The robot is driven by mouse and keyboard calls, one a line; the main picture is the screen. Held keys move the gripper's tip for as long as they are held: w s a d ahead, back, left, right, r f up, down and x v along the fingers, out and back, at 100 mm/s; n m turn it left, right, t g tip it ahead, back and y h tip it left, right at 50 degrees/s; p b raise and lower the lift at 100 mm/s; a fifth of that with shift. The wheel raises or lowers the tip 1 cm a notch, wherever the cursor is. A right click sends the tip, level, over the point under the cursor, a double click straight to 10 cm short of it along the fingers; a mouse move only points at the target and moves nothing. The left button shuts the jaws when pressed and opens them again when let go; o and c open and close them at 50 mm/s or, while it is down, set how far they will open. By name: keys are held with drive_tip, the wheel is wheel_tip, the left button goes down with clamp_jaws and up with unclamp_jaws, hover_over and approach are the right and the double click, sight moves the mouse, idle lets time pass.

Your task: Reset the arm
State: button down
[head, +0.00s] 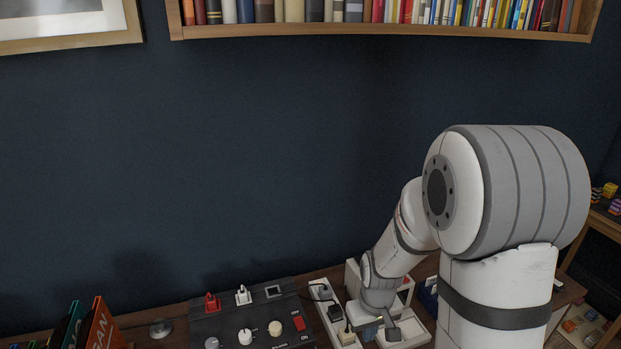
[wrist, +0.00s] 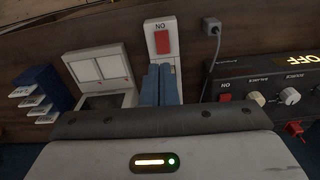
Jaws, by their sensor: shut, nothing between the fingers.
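My gripper (wrist: 159,68) is in the wrist view, its two blue-grey fingers pressed together with nothing between them. Their tips show just below a red switch (wrist: 162,42) on a white strip (wrist: 160,24); I cannot tell whether they touch it. In the head view my arm reaches down over the desk at the lower right, with the gripper low among white devices. The fingertips are hard to make out there.
A black control box (head: 252,318) with knobs, a red switch and plugs stands left of the gripper. A white power strip (head: 325,306) with cables lies between. Books (head: 98,328) stand at the lower left. A full bookshelf (head: 380,31) hangs above; the wall between is bare.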

drive_tip(key=s+r+m+t, duration=0.1)
drive_tip(key=s+r, duration=0.5)
drive_tip(key=r, duration=0.3)
drive_tip(key=s+d+r+m+t, duration=0.1)
drive_tip(key=s+r+m, duration=0.1)
drive_tip(key=s+r, duration=0.5)
drive_tip(key=v, duration=0.2)
drive_tip(key=shift+r, duration=0.35)
drive_tip(key=shift+d, duration=0.1)
